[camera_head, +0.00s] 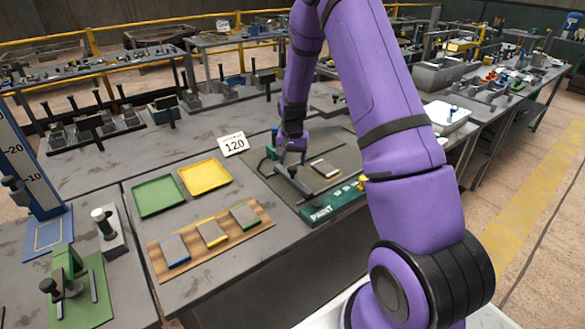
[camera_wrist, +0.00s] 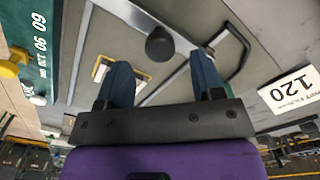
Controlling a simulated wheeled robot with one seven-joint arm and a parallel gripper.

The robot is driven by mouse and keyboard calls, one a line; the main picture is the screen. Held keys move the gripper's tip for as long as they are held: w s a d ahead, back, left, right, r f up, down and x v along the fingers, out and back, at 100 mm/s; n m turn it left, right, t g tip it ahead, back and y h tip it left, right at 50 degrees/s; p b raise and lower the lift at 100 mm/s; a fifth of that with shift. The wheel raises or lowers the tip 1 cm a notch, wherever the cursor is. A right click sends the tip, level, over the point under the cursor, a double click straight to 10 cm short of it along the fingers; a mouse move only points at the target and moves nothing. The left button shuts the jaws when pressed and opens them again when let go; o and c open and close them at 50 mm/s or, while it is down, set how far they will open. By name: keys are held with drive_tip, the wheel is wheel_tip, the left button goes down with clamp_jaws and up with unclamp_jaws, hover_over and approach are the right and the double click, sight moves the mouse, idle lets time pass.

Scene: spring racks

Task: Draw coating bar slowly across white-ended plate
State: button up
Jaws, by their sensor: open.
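The coating bar (camera_wrist: 128,14) is a long grey bar with a dark round knob (camera_wrist: 159,43). In the head view the bar (camera_head: 285,178) lies across the dark board left of the plate. The white-ended plate (camera_head: 325,169) lies flat on that board; in the wrist view it (camera_wrist: 103,70) is partly hidden behind the left finger. My gripper (camera_head: 290,155) is above the bar, pointing down. In the wrist view my gripper's (camera_wrist: 160,62) blue fingers are apart, with the knob showing between and just beyond their tips. Contact with the knob cannot be told.
The board has a green front strip (camera_head: 330,206) marked PAINT, with a yellow knob (camera_head: 363,181). Green (camera_head: 158,196) and yellow (camera_head: 205,177) trays and a wooden rack (camera_head: 190,263) with plates lie left.

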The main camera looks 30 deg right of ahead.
sight(293, 168)
drive_tip(key=shift+f, duration=1.85)
clamp_jaws()
